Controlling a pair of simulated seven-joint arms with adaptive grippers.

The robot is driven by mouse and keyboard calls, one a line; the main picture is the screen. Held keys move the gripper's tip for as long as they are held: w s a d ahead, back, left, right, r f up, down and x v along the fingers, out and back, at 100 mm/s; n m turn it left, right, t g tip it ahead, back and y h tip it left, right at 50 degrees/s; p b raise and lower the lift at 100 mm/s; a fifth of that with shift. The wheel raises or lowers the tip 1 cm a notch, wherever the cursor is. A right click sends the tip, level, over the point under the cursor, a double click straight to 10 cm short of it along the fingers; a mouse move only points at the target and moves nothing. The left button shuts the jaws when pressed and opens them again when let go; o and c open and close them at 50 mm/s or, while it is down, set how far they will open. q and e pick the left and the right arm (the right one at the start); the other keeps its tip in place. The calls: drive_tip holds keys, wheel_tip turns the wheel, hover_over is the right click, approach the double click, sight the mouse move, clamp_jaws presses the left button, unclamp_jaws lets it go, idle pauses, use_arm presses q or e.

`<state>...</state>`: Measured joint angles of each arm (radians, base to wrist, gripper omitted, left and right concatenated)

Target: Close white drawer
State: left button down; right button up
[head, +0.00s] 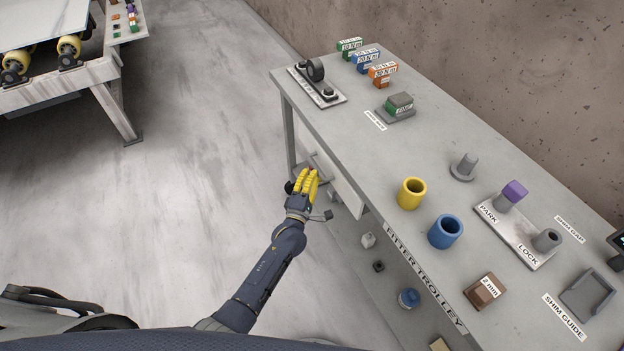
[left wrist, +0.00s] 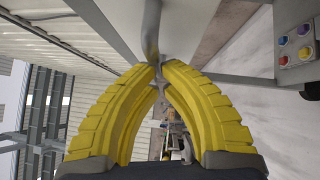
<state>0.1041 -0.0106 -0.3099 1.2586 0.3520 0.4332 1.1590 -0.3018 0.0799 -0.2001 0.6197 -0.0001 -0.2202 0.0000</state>
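The white drawer (head: 346,188) is under the tabletop of the fitter trolley, on its left side in the head view. Part of it is hidden by the tabletop and my left gripper; how far it stands out is hard to tell. My left gripper (head: 311,174), with yellow fingers, is at the drawer's outer side. In the left wrist view its fingertips (left wrist: 161,68) come together at the end of a grey curved bar (left wrist: 151,30), which looks like a handle. Whether the bar is pinched between them is not clear. My right gripper is not in view.
The trolley top (head: 400,150) holds a yellow cup (head: 411,194), a blue cup (head: 446,231), a PARK/LOCK plate (head: 516,232) and several labelled blocks. A lower shelf has small items, including a blue one (head: 408,298). The floor (head: 200,150) to the left is clear.

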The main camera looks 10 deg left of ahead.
use_arm(q)
drive_tip(key=shift+w+d, duration=0.2)
drive_tip(key=shift+d, duration=0.05)
drive_tip(key=shift+a, duration=0.1)
idle(0.3)
drive_tip(key=s+a+f, duration=0.2)
drive_tip(key=s+a, duration=0.2)
drive_tip(key=s, duration=0.8)
drive_tip(key=shift+a, duration=0.2)
